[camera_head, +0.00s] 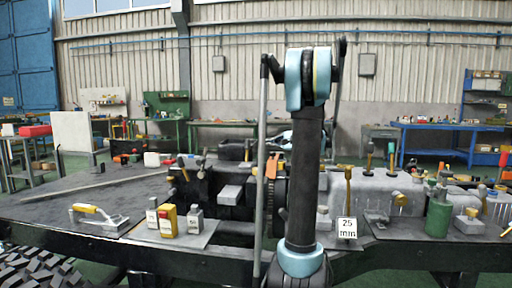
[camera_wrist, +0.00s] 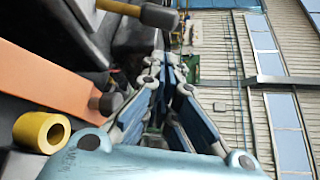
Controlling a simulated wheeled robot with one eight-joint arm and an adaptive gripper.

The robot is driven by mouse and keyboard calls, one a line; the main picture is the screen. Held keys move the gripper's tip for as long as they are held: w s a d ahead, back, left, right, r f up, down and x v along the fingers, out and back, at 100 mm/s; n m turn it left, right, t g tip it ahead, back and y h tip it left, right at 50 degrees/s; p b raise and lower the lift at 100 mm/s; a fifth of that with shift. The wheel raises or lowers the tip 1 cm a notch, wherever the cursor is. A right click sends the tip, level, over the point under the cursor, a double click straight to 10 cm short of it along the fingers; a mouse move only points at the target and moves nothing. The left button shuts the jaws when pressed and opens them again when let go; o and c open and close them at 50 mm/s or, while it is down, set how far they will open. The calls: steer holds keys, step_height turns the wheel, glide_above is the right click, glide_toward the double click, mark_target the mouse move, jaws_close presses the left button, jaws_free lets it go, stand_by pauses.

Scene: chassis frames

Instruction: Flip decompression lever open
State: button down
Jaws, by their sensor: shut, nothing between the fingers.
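My gripper (camera_wrist: 165,65) is shut and empty in the wrist view, its blue and grey fingers together beside dark machinery. In the head view my gripper (camera_head: 272,142) is partly hidden behind my arm, above the engine block. An orange bar (camera_wrist: 50,85) lies left of the fingers in the wrist view; an orange piece (camera_head: 271,165) also shows just below my gripper in the head view. A brass rod with a dark knob (camera_wrist: 158,16) reaches in above the fingertips, apart from them. I cannot tell for certain which part is the decompression lever.
A yellow ring-ended cylinder (camera_wrist: 42,132) sits close to my gripper's left side. Space above the bench is open.

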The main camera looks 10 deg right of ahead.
mark_target(247, 150)
steer(key=x, duration=0.9)
steer(key=shift+w+a, duration=0.25)
steer(key=shift+w, duration=0.05)
steer(key=shift+d+f, duration=0.1)
